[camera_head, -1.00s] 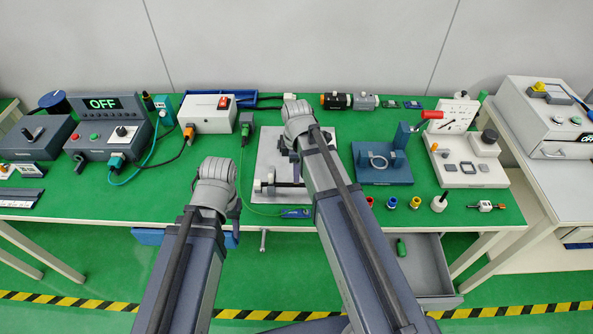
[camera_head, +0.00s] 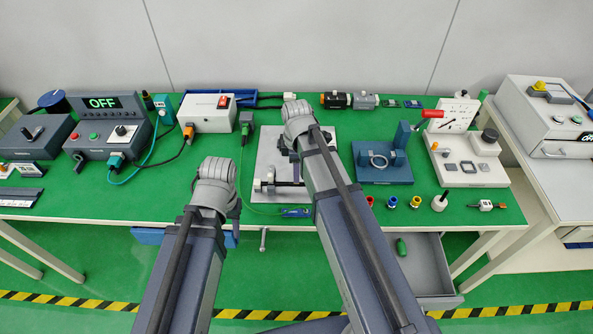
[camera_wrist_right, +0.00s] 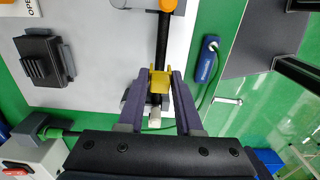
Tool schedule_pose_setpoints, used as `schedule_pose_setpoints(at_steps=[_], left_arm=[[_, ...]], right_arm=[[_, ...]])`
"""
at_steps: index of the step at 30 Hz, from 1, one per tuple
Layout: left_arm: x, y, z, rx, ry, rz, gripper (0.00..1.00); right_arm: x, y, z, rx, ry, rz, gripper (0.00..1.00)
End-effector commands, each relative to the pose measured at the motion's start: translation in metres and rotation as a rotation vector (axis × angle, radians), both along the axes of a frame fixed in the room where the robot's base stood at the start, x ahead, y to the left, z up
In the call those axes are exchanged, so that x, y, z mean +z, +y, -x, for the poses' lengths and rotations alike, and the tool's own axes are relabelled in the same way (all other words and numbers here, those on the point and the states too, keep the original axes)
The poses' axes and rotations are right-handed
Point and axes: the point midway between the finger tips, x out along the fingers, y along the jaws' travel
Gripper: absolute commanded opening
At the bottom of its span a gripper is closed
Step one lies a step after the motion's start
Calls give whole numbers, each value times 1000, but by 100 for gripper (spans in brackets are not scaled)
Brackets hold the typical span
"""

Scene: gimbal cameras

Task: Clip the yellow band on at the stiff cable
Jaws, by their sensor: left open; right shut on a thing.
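The yellow band (camera_wrist_right: 159,80) is between the fingertips of my right gripper (camera_wrist_right: 160,84) in the right wrist view, and the gripper is shut on it. The stiff cable (camera_wrist_right: 163,42) is a straight black rod over the pale board (camera_wrist_right: 100,82). The band is at the rod, touching or overlapping it in this view; I cannot tell whether it is clipped around it. In the head view the dark rod (camera_head: 288,184) shows beside my right arm, which hides the right gripper and band. My left gripper (camera_head: 236,211) is open, mostly hidden by its arm, left of the board.
A blue tool with a green cord (camera_head: 297,212) lies at the board's front edge. A blue fixture (camera_head: 384,175) stands to the right, with small coloured rings (camera_head: 416,202) in front. A white box with a red switch (camera_head: 208,115) is back left.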

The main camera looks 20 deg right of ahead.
Motion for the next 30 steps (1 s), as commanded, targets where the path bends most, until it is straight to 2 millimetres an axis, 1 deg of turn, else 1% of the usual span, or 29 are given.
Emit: schedule_pose_setpoints(at_steps=[17, 30], left_arm=[[-1, 0, 0, 0, 0, 0, 45], [-11, 0, 0, 0, 0, 0, 45]], right_arm=[[-1, 0, 0, 0, 0, 0, 0], [-11, 0, 0, 0, 0, 0, 0]])
